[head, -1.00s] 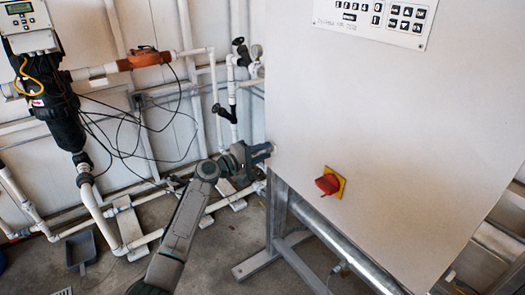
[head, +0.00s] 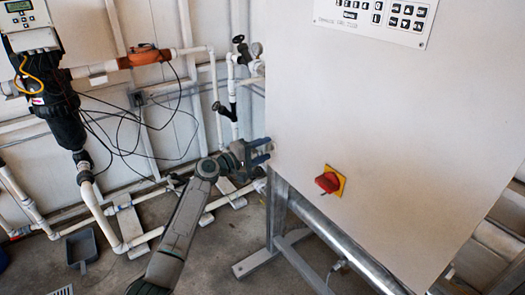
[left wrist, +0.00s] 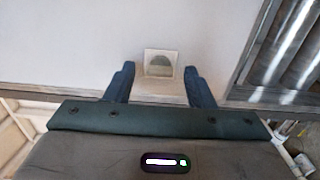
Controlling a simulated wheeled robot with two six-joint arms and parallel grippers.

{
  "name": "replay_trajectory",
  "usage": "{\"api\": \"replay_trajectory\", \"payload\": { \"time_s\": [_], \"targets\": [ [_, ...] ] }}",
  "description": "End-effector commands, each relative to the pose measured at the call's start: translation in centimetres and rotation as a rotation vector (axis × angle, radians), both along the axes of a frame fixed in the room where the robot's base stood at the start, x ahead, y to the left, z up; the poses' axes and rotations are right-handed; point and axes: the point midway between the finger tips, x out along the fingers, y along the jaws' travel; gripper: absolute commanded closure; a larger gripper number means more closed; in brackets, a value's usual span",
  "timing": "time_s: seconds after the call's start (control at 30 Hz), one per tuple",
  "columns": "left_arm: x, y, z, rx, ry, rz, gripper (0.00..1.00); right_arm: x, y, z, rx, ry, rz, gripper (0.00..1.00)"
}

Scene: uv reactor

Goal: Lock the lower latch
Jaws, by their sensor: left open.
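The latch (left wrist: 161,64) shows in the left wrist view as a small pale square plate with a grey rounded part, on the white cabinet door (head: 400,130). My left gripper (head: 268,152) is at the cabinet's left edge in the head view. In the left wrist view its two blue fingers (left wrist: 160,72) are open, one on each side of the latch. I see a gap between each finger and the latch; I cannot tell the remaining depth. In the head view the latch cannot be made out clearly. My right gripper is not in view.
A red rotary switch (head: 328,181) on a yellow plate sits on the cabinet front, with a keypad panel (head: 375,15) above. The cabinet stands on a metal frame (head: 280,220). White pipes (head: 100,215) and black cables run along the wall at left.

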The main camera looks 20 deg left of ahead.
Motion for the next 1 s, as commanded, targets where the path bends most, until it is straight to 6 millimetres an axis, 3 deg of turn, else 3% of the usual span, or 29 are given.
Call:
{"api": "replay_trajectory", "payload": {
  "time_s": [0.17,0.6,1.0],
  "targets": [
    [-1.4,1.2,-0.3,0.004,-0.001,0.002,0.51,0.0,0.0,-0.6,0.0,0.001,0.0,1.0],
    [-7.6,6.1,-0.3,0.003,0.001,0.001,0.51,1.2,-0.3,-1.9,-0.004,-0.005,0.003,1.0],
    [-8.5,6.6,-0.1,-0.001,0.001,0.0,0.51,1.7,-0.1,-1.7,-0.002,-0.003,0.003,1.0]
  ]
}}
